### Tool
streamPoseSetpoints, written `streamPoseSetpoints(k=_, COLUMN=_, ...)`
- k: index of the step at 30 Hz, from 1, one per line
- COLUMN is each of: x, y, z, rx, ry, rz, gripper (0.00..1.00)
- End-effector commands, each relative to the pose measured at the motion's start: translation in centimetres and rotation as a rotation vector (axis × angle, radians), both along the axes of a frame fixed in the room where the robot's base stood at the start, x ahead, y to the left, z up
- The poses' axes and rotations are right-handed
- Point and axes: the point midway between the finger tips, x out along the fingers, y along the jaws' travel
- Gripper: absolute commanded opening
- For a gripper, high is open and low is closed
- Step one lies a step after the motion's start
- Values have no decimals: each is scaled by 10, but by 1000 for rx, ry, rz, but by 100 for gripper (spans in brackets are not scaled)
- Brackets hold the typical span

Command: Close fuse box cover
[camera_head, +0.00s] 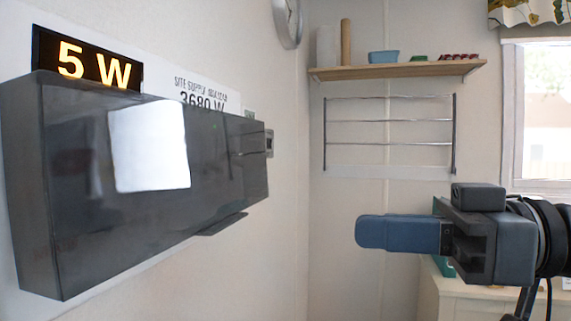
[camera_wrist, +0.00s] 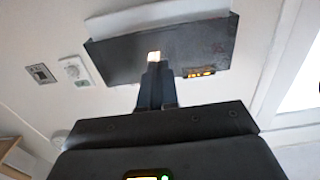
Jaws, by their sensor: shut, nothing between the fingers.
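The fuse box (camera_head: 95,180) is a long dark grey box on the left wall in the head view. Its glossy dark face carries a bright white patch. I cannot tell for sure whether its cover is fully down. The box also shows in the wrist view as a dark panel (camera_wrist: 195,45) beyond my fingers, partly hidden by them. My gripper (camera_head: 362,232) is shut and empty, at the right in the head view. Its blue-grey fingers point left toward the box, clearly apart from it. In the wrist view the fingertips (camera_wrist: 157,66) overlap the panel.
An orange "5 W" display (camera_head: 88,62) sits above the box, beside a "3680 W" sign (camera_head: 205,98). A wooden shelf (camera_head: 400,70) and wire rack (camera_head: 388,135) are on the far wall. Open air separates my gripper from the box. A cabinet (camera_head: 480,295) stands below my gripper.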

Motion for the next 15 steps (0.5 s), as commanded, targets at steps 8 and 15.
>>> streamPoseSetpoints(k=8, x=-2, y=8, z=4, rx=-37, ry=21, rz=18, gripper=0)
streamPoseSetpoints(k=15, x=10, y=43, z=2, rx=-36, ry=22, rz=20, gripper=0)
